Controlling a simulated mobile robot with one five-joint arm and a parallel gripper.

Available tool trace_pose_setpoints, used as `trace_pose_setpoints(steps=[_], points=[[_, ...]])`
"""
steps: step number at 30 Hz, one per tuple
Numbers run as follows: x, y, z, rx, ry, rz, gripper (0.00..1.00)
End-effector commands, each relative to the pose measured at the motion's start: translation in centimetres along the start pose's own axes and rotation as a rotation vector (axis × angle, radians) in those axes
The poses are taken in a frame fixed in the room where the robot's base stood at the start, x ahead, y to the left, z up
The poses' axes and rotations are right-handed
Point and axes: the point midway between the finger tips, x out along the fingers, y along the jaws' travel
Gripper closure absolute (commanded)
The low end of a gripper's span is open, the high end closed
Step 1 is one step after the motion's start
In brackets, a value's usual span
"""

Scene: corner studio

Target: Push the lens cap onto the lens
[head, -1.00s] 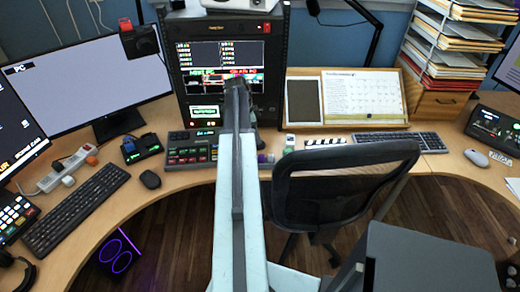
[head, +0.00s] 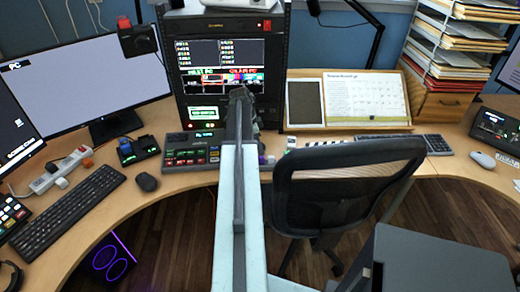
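My arm reaches from the bottom centre toward the rack of screens. My gripper (head: 240,95) is a small dark shape at its far end, in front of the lower part of the rack screen. I cannot tell whether its fingers are open or shut, or whether it holds anything. I cannot make out a lens cap or a lens for certain. A black box-shaped device with a red top (head: 138,40), possibly a camera, stands in front of the left monitor's upper right corner.
A curved wooden desk (head: 85,225) carries a control panel (head: 190,157), a keyboard (head: 68,212) and a mouse (head: 146,182). The black rack (head: 282,60) stands behind my gripper. An office chair (head: 340,185) is right of my arm. A paper tray stack (head: 455,45) stands at the back right.

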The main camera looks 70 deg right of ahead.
Motion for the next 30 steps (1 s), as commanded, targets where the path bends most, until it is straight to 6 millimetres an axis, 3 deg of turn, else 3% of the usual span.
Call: trace_pose_setpoints(steps=[1,6,17,30], points=[[0.0,0.0,0.0,0.000,0.000,0.000,0.42],[0.0,0.0,0.0,0.001,0.000,0.000,0.89],[-0.7,0.0,-0.3,0.001,0.000,0.000,0.91],[-8.8,0.0,-2.6,0.002,0.000,0.001,0.91]])
